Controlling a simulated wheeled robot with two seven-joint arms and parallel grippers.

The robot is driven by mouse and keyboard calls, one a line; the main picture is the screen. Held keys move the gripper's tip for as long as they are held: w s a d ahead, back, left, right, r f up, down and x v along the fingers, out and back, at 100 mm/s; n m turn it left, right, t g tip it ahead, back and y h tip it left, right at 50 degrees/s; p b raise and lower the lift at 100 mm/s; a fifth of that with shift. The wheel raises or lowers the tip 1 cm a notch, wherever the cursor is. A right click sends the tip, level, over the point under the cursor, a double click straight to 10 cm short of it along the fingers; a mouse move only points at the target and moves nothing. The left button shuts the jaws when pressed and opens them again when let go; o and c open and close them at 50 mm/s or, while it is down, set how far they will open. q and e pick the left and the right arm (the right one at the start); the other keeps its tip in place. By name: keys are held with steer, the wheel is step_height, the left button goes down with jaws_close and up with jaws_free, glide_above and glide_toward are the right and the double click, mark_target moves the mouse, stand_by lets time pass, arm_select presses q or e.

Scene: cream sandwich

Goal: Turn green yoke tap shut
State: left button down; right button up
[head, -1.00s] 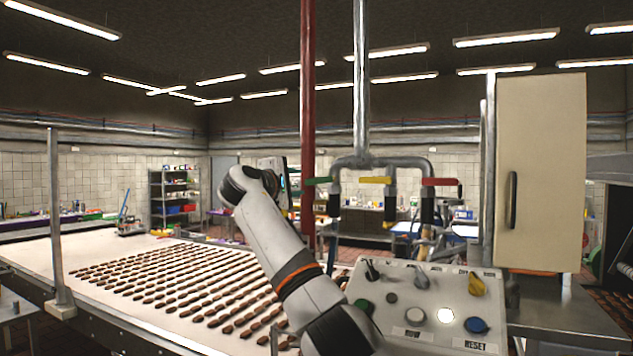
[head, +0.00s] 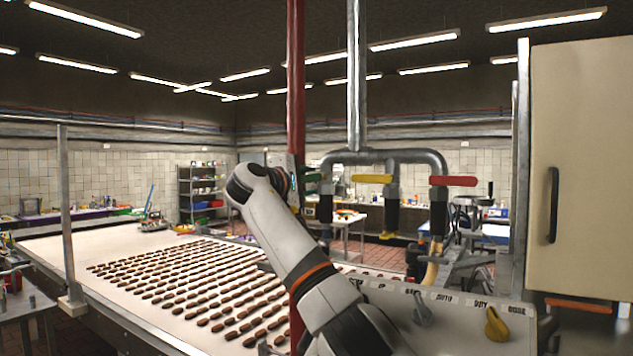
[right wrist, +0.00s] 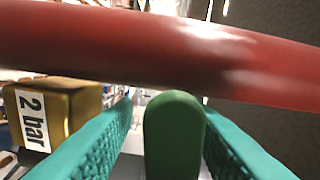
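The green yoke tap's handle (head: 313,177) is at the left end of the grey pipe yoke (head: 385,157) in the head view. My right gripper (head: 297,181) is at this handle, beside the red pipe; its fingertips are hard to make out there. In the right wrist view the rounded end of the green handle (right wrist: 174,132) stands between the two teal fingers of my right gripper (right wrist: 168,104). The fingers are apart, with a thin gap on the left; the right finger looks very close. My left gripper is not in view.
A red pipe (right wrist: 160,50) crosses just beyond the fingers and stands upright in the head view (head: 296,80). A gold block marked "2 bar" (right wrist: 75,112) is at left. Yellow (head: 372,179) and red (head: 455,181) handles sit right of the green one. A control box (head: 450,325) is below.

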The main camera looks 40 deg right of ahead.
steer(key=shift+a+r, duration=0.1)
steer(key=shift+a, duration=0.15)
steer(key=shift+s+a+r, duration=0.1)
steer(key=shift+a, duration=0.25)
steer(key=shift+c, duration=0.7)
steer(key=shift+a+r, duration=0.1)
steer(key=shift+a, duration=0.15)
steer(key=shift+c, duration=1.4)
steer(key=c, duration=0.3)
steer(key=shift+s+d, duration=0.1)
jaws_close()
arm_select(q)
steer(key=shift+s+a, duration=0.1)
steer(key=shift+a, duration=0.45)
arm_select(e)
steer(key=shift+r+m, duration=0.5)
steer(key=shift+m, duration=0.5)
